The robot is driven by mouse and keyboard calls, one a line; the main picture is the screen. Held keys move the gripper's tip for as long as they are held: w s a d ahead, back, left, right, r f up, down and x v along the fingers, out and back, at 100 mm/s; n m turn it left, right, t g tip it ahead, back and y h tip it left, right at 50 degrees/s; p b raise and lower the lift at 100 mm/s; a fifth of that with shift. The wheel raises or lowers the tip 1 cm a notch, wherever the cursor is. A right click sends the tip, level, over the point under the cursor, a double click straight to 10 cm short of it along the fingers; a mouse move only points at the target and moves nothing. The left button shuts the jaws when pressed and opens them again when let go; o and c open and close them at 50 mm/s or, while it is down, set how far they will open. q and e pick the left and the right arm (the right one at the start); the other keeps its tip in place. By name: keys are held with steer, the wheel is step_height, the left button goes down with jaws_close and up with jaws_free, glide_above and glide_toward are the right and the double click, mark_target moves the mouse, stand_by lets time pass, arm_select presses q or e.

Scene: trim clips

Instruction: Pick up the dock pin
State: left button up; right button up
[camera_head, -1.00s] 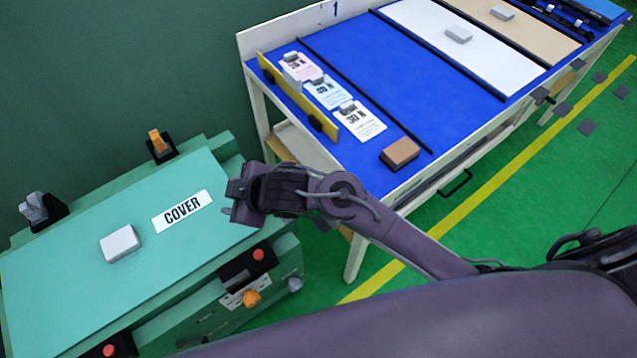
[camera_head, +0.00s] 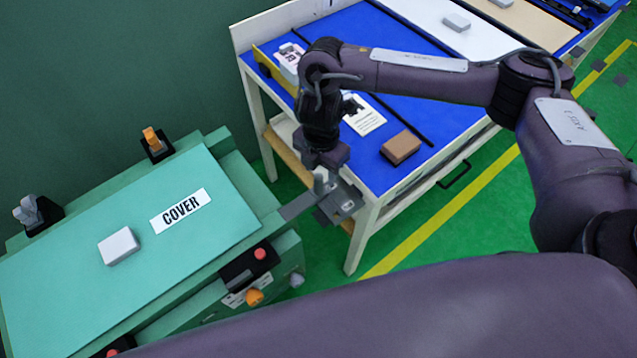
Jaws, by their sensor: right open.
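A pale grey upright piece (camera_head: 320,182), which looks like the dock pin, stands at a grey bracket (camera_head: 340,206) between the green cart and the blue-topped table. A flat grey bar (camera_head: 298,205) reaches from the cart's edge towards it. My right gripper (camera_head: 321,168) points down right over this piece and is open. The dark gripper body hides the piece's upper part, and I cannot tell whether the fingers touch it. My left gripper is not in view.
The green cart (camera_head: 80,290) carries a COVER label (camera_head: 181,211), a pale block (camera_head: 118,246) and an orange latch (camera_head: 155,141). Red buttons and an orange knob (camera_head: 254,297) are on its side. On the blue-topped table (camera_head: 370,30) lie cards and a brown block (camera_head: 401,148).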

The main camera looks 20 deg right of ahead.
mark_target(319, 184)
steer(key=f, duration=0.2)
steer(key=f+b, duration=0.1)
steer(key=f, duration=0.2)
steer(key=f+b, duration=0.1)
steer(key=f, duration=0.1)
steer(key=shift+w+a+f, duration=0.15)
steer(key=shift+w+f, duration=0.05)
steer(key=shift+w, duration=0.05)
steer(key=shift+c, duration=0.2)
jaws_close()
steer(key=shift+r, duration=0.1)
